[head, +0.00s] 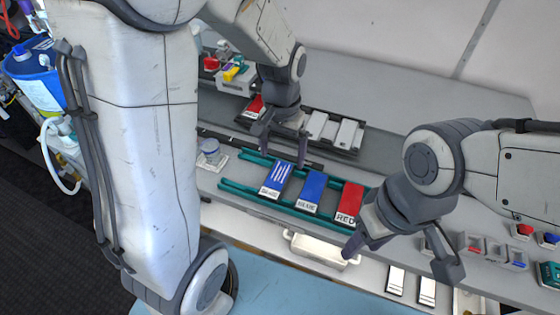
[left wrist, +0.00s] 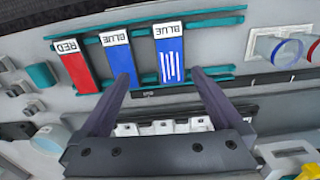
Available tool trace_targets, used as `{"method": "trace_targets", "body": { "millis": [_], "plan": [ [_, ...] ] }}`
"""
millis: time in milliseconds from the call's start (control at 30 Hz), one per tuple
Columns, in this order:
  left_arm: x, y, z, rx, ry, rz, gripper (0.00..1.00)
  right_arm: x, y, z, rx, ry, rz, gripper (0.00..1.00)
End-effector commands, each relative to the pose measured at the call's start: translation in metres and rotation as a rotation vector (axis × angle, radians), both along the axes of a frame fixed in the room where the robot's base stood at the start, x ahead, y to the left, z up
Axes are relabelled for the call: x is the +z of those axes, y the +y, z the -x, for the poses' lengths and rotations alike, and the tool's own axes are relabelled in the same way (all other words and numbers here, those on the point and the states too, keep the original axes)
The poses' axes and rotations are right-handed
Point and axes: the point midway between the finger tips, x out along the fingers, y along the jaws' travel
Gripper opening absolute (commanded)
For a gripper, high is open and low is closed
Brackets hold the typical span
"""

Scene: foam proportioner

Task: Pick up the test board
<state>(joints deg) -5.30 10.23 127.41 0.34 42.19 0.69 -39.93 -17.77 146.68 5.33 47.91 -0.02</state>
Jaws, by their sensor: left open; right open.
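A blue board with white stripes (head: 277,178), a plain blue board (head: 311,186) and a red board (head: 350,199) lie side by side on teal rails (head: 240,188). They also show in the left wrist view: striped (left wrist: 170,55), plain blue (left wrist: 118,55), red (left wrist: 76,68). No label reads "test", so I cannot tell which is the test board. My left gripper (head: 284,150) is open and empty, behind the striped board; its fingers (left wrist: 167,85) point towards the blue boards. My right gripper (head: 403,258) is open and empty, in front and right of the red board.
A black rack (head: 345,150) behind my left gripper holds several pale blocks and a red piece (head: 256,106). Small coloured blocks (head: 480,246) sit at the right.

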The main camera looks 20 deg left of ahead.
Motion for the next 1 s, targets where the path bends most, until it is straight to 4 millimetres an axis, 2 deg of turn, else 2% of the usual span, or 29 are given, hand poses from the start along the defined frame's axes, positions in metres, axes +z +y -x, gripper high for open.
{"method": "trace_targets", "body": {
  "millis": [33, 133, 300, 567, 800, 1000],
  "plan": [
    [-0.002, 0.009, -0.005, 0.027, 0.006, -0.003, 1.0, 0.004, 0.0, 0.0, 0.0, 0.0, 0.0, 0.5],
    [-0.016, 0.016, -0.009, 0.044, 0.008, -0.006, 1.0, 0.004, 0.0, 0.0, 0.0, 0.0, 0.0, 0.5],
    [-0.043, 0.016, -0.009, 0.042, 0.007, -0.004, 1.0, 0.005, 0.0, 0.0, 0.0, 0.0, 0.0, 0.5],
    [-0.063, 0.017, -0.009, 0.042, 0.007, -0.004, 1.0, 0.008, 0.0, 0.0, 0.0, 0.0, 0.0, 0.5],
    [-0.097, 0.019, -0.011, 0.042, 0.008, -0.005, 1.0, 0.014, 0.0, 0.0, 0.0, 0.0, 0.0, 0.5],
    [-0.108, 0.019, -0.012, 0.042, 0.002, -0.004, 1.0, 0.015, 0.0, 0.0, 0.0, 0.0, 0.0, 0.5]
  ]
}}
